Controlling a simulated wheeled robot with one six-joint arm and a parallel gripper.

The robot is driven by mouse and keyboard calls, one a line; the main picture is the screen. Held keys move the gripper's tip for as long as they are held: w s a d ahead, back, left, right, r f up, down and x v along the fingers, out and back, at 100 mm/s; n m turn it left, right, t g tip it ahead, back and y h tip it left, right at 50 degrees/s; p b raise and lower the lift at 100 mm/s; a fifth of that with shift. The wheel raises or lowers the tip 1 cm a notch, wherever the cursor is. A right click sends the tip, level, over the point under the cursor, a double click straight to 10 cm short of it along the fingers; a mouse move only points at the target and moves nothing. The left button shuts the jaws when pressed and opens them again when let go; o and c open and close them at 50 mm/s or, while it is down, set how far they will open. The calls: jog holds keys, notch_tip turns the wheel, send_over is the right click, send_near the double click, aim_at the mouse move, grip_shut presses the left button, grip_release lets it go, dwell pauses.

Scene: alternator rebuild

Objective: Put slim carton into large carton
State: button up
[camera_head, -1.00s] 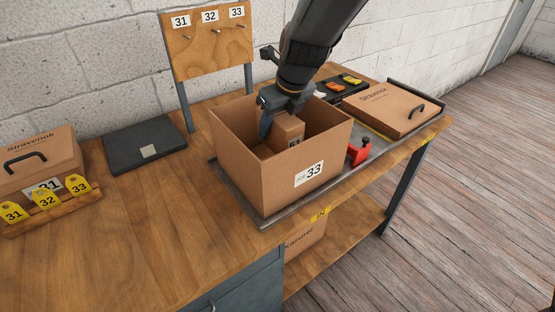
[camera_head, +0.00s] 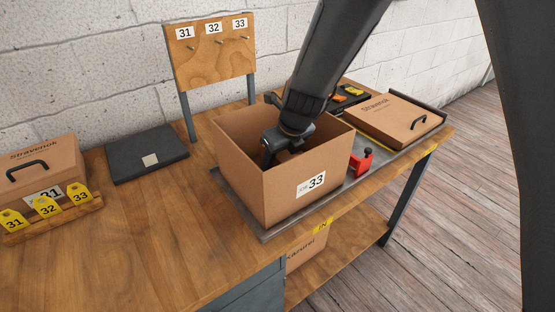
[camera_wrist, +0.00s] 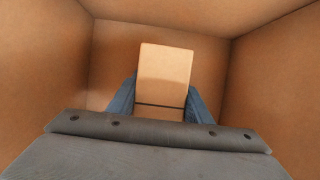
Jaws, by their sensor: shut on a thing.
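The large carton (camera_head: 254,190) is an open brown box with a "33" label, standing on a grey tray on the workbench. My gripper (camera_head: 272,152) reaches down inside it, and its fingertips are hidden by the carton's walls in the head view. In the wrist view my gripper (camera_wrist: 159,105) is shut on the slim carton (camera_wrist: 165,68), a small tan box with a dark line across it. The slim carton is between the two blue-grey fingers, with the large carton's walls around it. I cannot tell whether it touches the floor of the large carton.
A red clamp (camera_head: 361,162) is beside the large carton. A flat handled carton lid (camera_head: 393,118) lies at the right. A dark flat case (camera_head: 147,153), a handled carton (camera_head: 45,168) and yellow tags (camera_head: 46,206) are at the left. A numbered hook board (camera_head: 210,52) stands behind.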

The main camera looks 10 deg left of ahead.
jog(key=o, duration=1.5)
jog(key=shift+c, duration=0.2)
jog(key=v, duration=1.2)
jog(key=shift+r, duration=0.15)
